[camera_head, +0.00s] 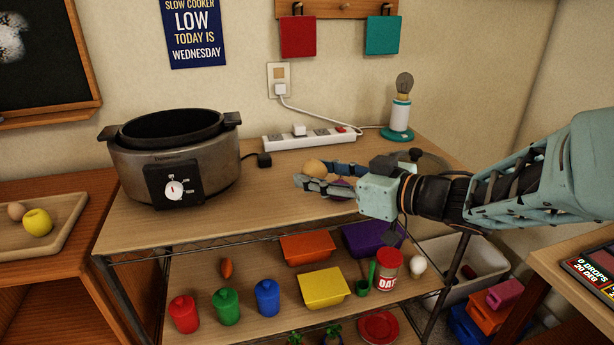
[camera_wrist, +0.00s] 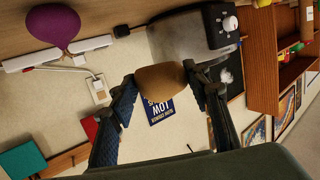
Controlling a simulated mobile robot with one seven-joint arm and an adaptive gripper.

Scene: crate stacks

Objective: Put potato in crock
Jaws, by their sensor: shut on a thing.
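My gripper (camera_head: 308,174) is at the left end of my arm, above the tabletop and right of the slow cooker. It is shut on the potato (camera_head: 314,167), a light brown rounded lump. In the wrist view the potato (camera_wrist: 160,84) sits between both fingertips. The dark crock (camera_head: 172,130) sits in the grey slow cooker (camera_head: 135,174) on the left of the table, with its top open. The inside of its bottom is hidden. The cooker's side (camera_wrist: 190,40) shows in the wrist view.
A power strip (camera_head: 312,139) and bulb lamp (camera_head: 399,118) stand along the wall. A wooden tray (camera_head: 62,232) is at the left. The tabletop between cooker and gripper is clear.

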